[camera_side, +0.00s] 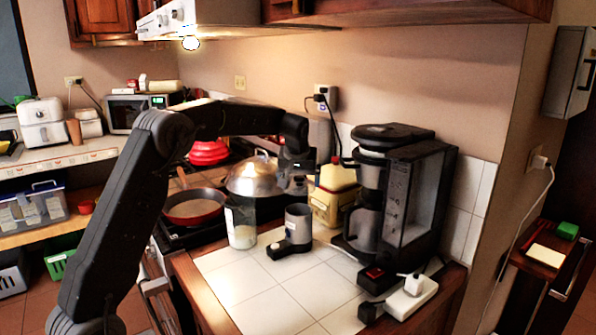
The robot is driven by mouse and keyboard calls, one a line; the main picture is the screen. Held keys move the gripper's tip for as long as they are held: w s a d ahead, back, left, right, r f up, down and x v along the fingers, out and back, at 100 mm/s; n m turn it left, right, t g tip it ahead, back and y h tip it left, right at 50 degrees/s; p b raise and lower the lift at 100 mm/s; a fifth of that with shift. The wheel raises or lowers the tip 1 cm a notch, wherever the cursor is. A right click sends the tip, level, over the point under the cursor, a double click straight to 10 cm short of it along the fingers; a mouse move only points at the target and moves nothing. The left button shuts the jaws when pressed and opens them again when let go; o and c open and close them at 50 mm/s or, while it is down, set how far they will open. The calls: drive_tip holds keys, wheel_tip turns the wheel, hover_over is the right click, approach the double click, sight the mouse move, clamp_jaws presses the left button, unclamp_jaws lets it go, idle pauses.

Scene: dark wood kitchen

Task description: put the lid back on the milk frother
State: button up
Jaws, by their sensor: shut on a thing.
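The milk frother (298,226), a grey cup-shaped body on a black base, stands upright on the white tiled counter. My gripper (296,172) is above it, pointing down, and is shut on a small grey thing, which looks like the lid (297,186). The lid is apart from the frother, with a clear gap below it. Its shape is small and partly hidden by my fingers.
A glass jar (241,226) stands left of the frother. A large domed pot lid (252,176) and a red pan (195,207) are behind and left. A black coffee maker (405,195) and white power strip (412,296) are right. The front tiles are clear.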

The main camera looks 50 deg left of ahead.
drive_tip(key=shift+f, duration=2.95)
drive_tip(key=shift+f, duration=0.15)
drive_tip(key=o, duration=0.5)
drive_tip(key=shift+o, duration=0.2)
drive_tip(key=shift+r, duration=3.5)
